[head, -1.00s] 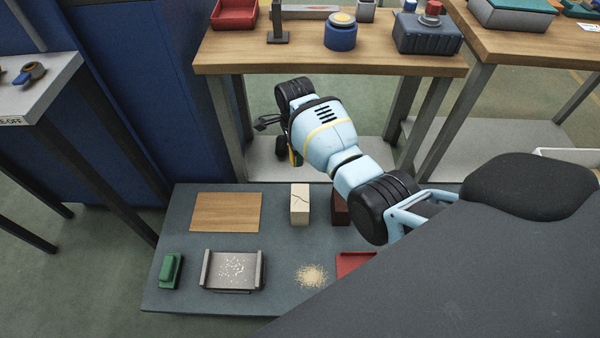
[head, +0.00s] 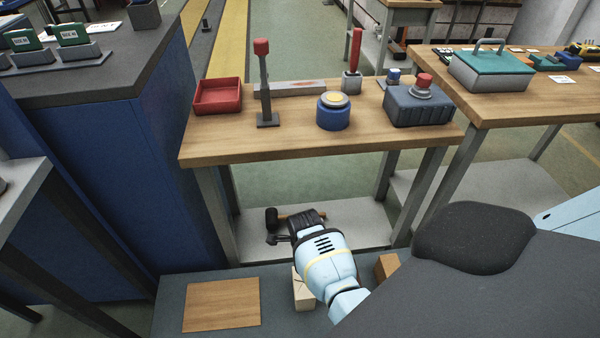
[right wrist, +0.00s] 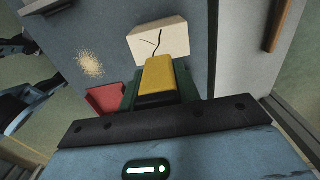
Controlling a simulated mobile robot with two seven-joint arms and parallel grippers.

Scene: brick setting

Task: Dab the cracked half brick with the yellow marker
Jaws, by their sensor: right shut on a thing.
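The cracked half brick (right wrist: 158,42) is a cream block with a dark branching crack on its face in the right wrist view. In the head view the cracked half brick (head: 303,292) stands on the low grey platform, partly hidden by my right arm. My right gripper (right wrist: 160,88) has its dark green fingers shut on the yellow marker (right wrist: 166,74). The marker points at the brick and overlaps its lower edge in the picture; I cannot tell if they touch. In the head view the fingers and marker are hidden behind my wrist.
A flat wooden board (head: 222,305) and a brown block (head: 386,266) flank the brick on the platform. A mallet (head: 271,218) lies on the bench's lower shelf behind. A red tray (right wrist: 106,100) and a sand patch (right wrist: 90,65) show in the wrist view.

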